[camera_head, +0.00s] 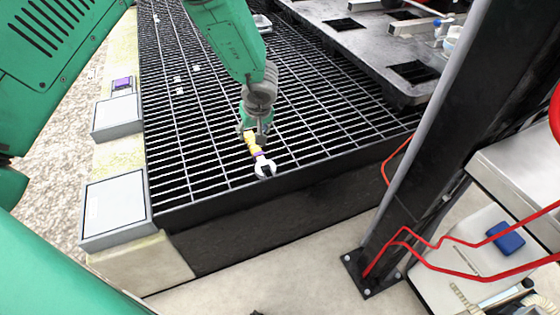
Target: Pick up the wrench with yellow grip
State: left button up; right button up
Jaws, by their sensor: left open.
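The wrench with yellow grip (252,144) is near the front edge of the dark metal grating (190,150). Its silver open-jaw head points toward me, and a purple band shows between grip and head. My left gripper (258,132) is at the far end of the yellow grip, pointing down, and is open. The gripper covers the wrench's far end, and I cannot tell whether its fingers touch the handle. My right gripper is not in view.
Grey boxes (115,207) line the pale kerb at left. A dark metal post (432,140) with red cables stands at right. A raised plate with square cutouts (375,55) is at the back right. The grating left of the wrench is mostly clear.

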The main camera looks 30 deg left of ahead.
aim_at(257, 150)
pick_arm(q)
jog(key=f+b, duration=0.1)
jog(key=f, duration=0.1)
jog(key=w+f+b, duration=0.1)
jog(key=f, duration=0.1)
jog(key=w+f+b, duration=0.1)
jog(key=f, duration=0.2)
jog(key=shift+w+a, duration=0.2)
jog(key=shift+w, duration=0.05)
jog(key=shift+w+a+f, duration=0.1)
jog(key=shift+a+f, duration=0.15)
jog(key=shift+f, duration=0.15)
jog(key=b+x, duration=0.2)
jog(key=x, duration=0.3)
jog(key=shift+d+b, duration=0.15)
jog(key=shift+b, duration=0.2)
grip_shut()
